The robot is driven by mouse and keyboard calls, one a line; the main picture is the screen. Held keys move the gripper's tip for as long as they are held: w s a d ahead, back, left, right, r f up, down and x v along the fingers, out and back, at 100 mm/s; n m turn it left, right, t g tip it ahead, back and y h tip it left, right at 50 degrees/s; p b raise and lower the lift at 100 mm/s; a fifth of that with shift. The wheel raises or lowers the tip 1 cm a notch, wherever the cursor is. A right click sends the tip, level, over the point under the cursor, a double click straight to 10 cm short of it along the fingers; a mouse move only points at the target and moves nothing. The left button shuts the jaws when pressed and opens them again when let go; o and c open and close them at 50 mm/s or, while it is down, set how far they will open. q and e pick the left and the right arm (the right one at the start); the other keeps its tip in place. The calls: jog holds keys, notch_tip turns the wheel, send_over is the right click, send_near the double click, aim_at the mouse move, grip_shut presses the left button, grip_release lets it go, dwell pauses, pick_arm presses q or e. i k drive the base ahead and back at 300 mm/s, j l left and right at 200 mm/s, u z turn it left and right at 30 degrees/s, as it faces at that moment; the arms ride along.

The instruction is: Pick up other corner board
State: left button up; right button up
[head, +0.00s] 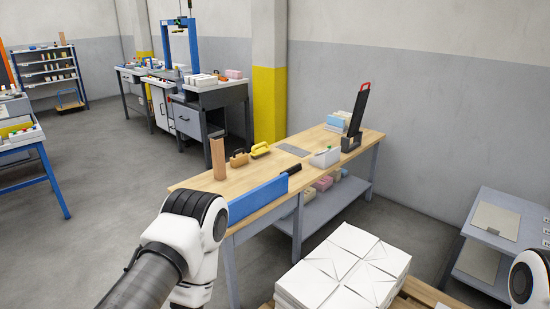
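A brown upright board (218,159), which looks like a corner board, stands near the left end of the wooden workbench (330,141). My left arm comes in from the lower left, and its white and black joint is in front of the bench's near left corner, below the brown board. The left gripper itself does not show. Part of my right arm shows at the lower right edge, and its gripper is out of view. I cannot make out a second corner board.
A blue panel (262,195) is at the bench's front edge. White stacked packs (345,265) sit in front. Grey floor is open at left.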

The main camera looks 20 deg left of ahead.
aim_at(218, 148)
jog(key=i+j+z, duration=0.15)
jog(key=j+z, duration=0.25)
jog(key=j, duration=0.4)
jog(key=j+z, duration=0.45)
jog(key=j, duration=0.3)
jog(key=j+z, duration=0.4)
jog(key=j, duration=0.45)
